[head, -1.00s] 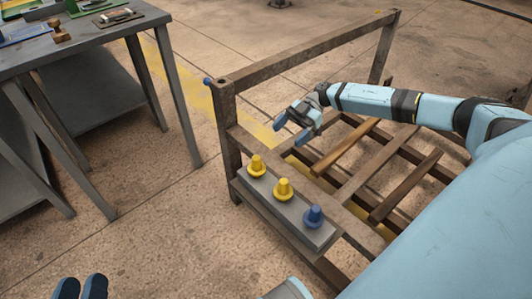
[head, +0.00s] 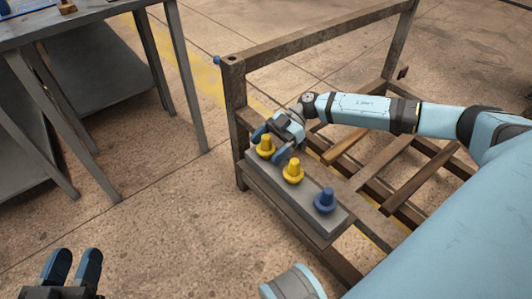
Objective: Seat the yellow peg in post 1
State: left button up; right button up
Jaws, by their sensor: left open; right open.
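Two yellow pegs stand upright on a grey block on the rack's near side: the far-left one (head: 265,148) and the middle one (head: 292,172). My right gripper (head: 270,145) is open, with its blue fingertips on either side of the far-left yellow peg. I cannot tell whether they touch it. The rack's near-left post (head: 237,100) has a dark hole in its top. No number shows on the posts, so I cannot tell which is post 1. My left gripper (head: 74,266) is open and empty at the bottom left, away from the rack.
A blue peg (head: 325,202) stands at the right end of the grey block (head: 292,206). A small blue knob (head: 217,60) sits beside the near-left post's top. A top rail (head: 320,35) runs back from that post. A grey workbench (head: 80,30) stands at the left, with bare floor between.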

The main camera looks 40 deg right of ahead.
jog(key=c, duration=1.4)
jog(key=shift+o, duration=0.2)
jog(key=shift+r, duration=0.1)
